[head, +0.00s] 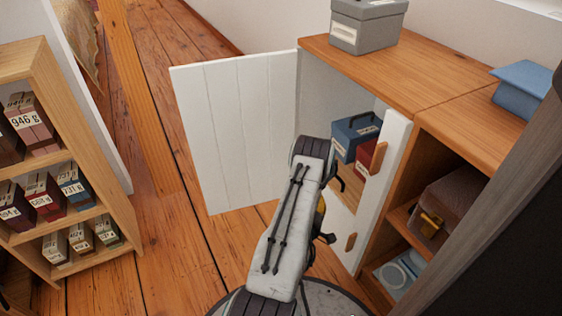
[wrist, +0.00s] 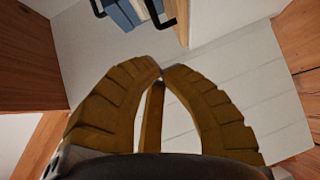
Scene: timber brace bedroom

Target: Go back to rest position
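My gripper (wrist: 164,74) shows in the wrist view with its two yellow-brown fingers curved in and their tips meeting. A narrow wooden bar (wrist: 151,118) shows through the gap between the fingers; I cannot tell whether it touches them. In the head view my arm reaches forward in front of the open white cabinet, and hides most of the gripper. The wide white door (head: 235,130) stands swung open to the left of the arm. A narrow white panel (head: 389,185) with wooden handles (head: 376,157) stands to the right of the arm.
A blue box (head: 352,137) and a red box sit inside the cabinet. A grey box (head: 366,25) and a blue item (head: 524,87) are on the cabinet top (head: 420,62). A wooden shelf (head: 118,215) with labelled boxes stands at left. Plank floor (head: 166,258) lies between.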

